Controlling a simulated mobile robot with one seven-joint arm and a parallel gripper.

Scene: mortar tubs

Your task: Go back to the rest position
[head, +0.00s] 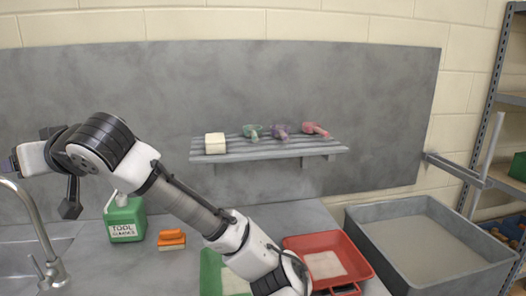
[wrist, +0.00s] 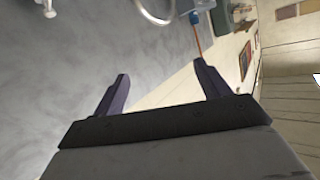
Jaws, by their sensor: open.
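My gripper (wrist: 160,72) is open in the wrist view, with its two dark fingers wide apart and nothing between them. Behind the fingers I see a blurred grey surface and part of a metal tap. In the head view my arm reaches from the bottom middle up to the left, and its end is raised near the left edge, above the sink. The fingers are hardly visible there.
A tap (head: 38,235) and sink are at the left. A green cleaner bottle (head: 125,222) and an orange brush (head: 172,239) stand nearby. A shelf (head: 270,152) holds several small items.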

